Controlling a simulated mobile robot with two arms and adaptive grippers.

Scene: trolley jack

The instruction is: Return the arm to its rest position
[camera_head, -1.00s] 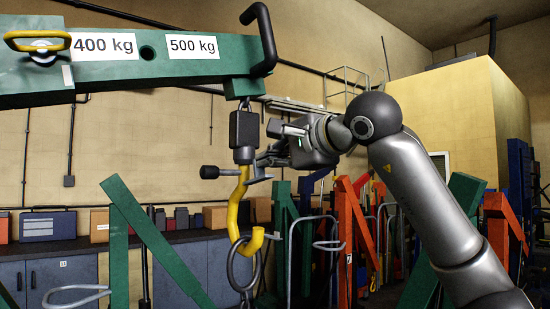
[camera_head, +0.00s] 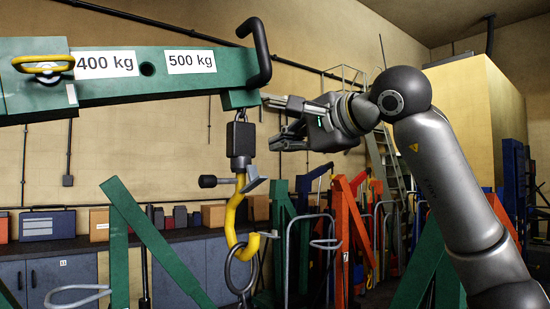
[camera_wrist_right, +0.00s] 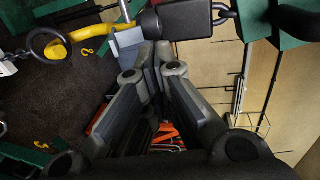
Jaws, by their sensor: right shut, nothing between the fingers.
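My right gripper (camera_head: 286,126) is shut and empty at the upper middle of the head view, right of the crane hook and apart from it. The yellow hook (camera_head: 234,212) with its black block (camera_head: 240,140) hangs on a short chain below the end of the green boom (camera_head: 120,92). A dark ring (camera_head: 241,268) hangs in the hook. In the right wrist view my gripper's fingers (camera_wrist_right: 160,52) meet near the middle. The hook (camera_wrist_right: 84,34), its block (camera_wrist_right: 186,20) and the ring (camera_wrist_right: 48,38) show beyond them. My left gripper is not in view.
A workbench (camera_head: 85,243) with boxes and grey cabinets runs along the left wall. Green and orange frames (camera_head: 350,230) stand behind, below my right arm. A ladder (camera_head: 388,165) stands at the back. The space right above my gripper is clear.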

